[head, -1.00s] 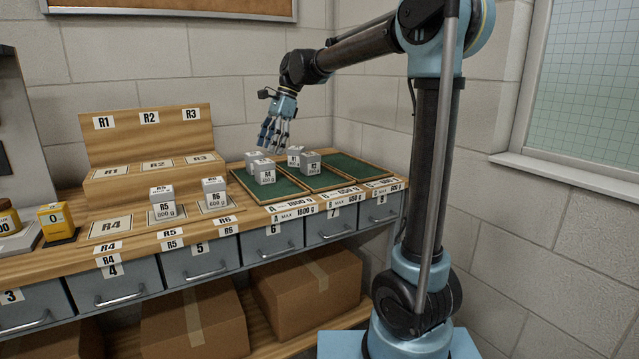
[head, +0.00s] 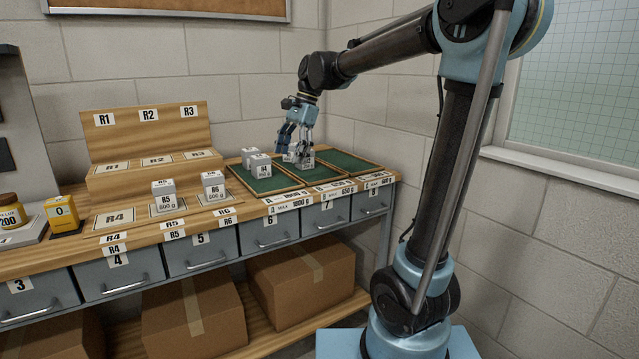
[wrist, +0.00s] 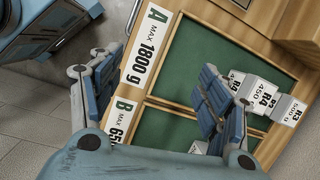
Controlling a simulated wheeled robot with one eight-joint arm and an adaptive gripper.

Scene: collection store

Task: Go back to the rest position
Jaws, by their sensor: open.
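My gripper (head: 295,152) hangs low over the green trays at the right end of the bench, in front of and partly hiding the boxes in the middle tray.
The left tray (head: 285,197), marked A MAX 1800 g, adjoins two more trays.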

